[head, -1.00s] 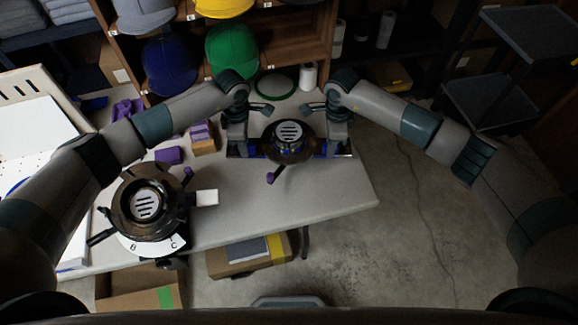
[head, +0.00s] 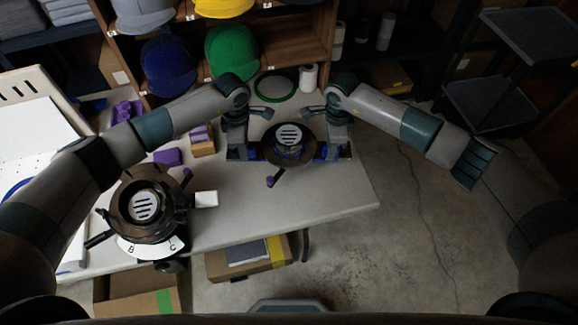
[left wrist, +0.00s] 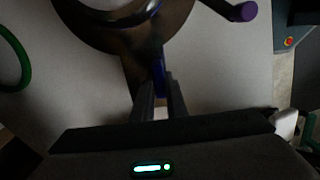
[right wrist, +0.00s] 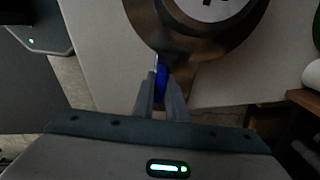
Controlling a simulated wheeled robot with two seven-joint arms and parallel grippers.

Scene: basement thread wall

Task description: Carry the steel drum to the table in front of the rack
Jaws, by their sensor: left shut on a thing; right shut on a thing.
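The steel drum (head: 272,155) is a round dark bowl with a pale slotted disc in its middle and a purple-tipped lever at its front. It is level between my grippers over the far right part of the table (head: 300,200); I cannot tell whether it touches the top. My left gripper (head: 250,153) is shut on its blue grip at the left side, also seen in the left wrist view (left wrist: 158,88). My right gripper (head: 325,153) is shut on the opposite blue grip (right wrist: 161,80). The rack (head: 285,42) with caps stands behind the table.
A similar dark round device (head: 145,205) stands on the table's near left. A small cardboard box (head: 203,148), a green ring (head: 275,85) and a white spool (head: 309,78) are also on the table. Concrete floor (head: 410,240) is clear to the right.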

